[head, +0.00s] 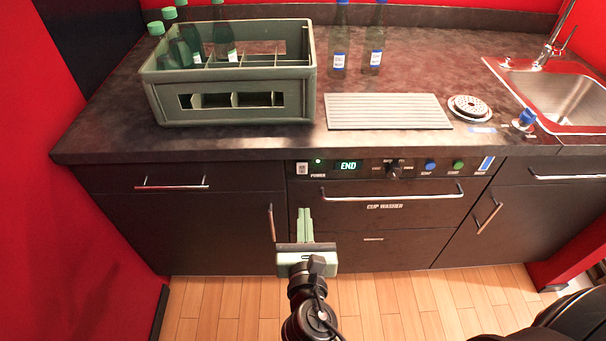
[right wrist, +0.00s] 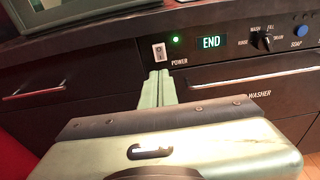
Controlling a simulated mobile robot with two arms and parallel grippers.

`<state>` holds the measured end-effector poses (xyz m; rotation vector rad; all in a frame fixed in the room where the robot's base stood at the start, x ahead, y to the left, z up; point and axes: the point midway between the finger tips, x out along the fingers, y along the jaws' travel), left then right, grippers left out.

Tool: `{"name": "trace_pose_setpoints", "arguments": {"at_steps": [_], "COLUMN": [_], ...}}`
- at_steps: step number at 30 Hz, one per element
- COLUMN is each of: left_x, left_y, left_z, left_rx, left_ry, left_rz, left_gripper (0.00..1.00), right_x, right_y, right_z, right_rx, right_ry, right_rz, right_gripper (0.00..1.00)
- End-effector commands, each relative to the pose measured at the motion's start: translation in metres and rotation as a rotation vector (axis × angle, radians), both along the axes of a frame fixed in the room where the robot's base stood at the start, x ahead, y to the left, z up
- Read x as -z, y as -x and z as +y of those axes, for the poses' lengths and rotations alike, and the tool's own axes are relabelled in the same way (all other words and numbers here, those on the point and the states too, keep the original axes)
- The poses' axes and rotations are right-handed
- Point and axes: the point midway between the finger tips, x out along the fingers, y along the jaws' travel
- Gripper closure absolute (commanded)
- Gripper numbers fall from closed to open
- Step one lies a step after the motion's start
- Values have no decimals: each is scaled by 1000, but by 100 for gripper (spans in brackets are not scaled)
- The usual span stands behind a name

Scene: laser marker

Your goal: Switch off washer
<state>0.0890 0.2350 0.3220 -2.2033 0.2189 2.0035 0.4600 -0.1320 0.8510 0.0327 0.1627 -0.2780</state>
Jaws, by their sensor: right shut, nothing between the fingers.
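The cup washer (head: 385,207) is built into the dark counter front. Its control panel has a white power switch (head: 302,168) at the left end, a lit green lamp (head: 318,161) and a display (head: 348,166) reading END. The switch also shows in the right wrist view (right wrist: 159,51), with the lit lamp (right wrist: 176,40) and the END display (right wrist: 211,42) to its right. My right gripper (head: 305,212) is shut and empty, in front of the washer's left edge and below the switch. In the right wrist view its fingertips (right wrist: 158,74) appear just under the switch, apparently apart from it. My left gripper is not in view.
A knob (head: 394,171), a blue button (head: 430,166) and a green button (head: 458,166) sit farther right on the panel. The washer's bar handle (head: 392,196) runs below it. A green crate (head: 235,108) with bottles stands on the counter. A sink (head: 570,97) is at right.

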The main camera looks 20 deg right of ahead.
Motion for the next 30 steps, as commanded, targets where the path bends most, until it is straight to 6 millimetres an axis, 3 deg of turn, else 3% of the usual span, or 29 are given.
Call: {"name": "trace_pose_setpoints", "arguments": {"at_steps": [14,30], "left_x": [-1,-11], "left_y": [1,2], "left_z": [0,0], "left_rx": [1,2], "left_ry": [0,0], "left_rz": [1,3], "left_gripper": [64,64], "right_x": [-3,8], "right_y": [-8,-107], "right_z": [-3,-31], "right_rx": [1,2], "right_ry": [13,11], "right_rz": [-5,-6], "right_gripper": [100,100]}}
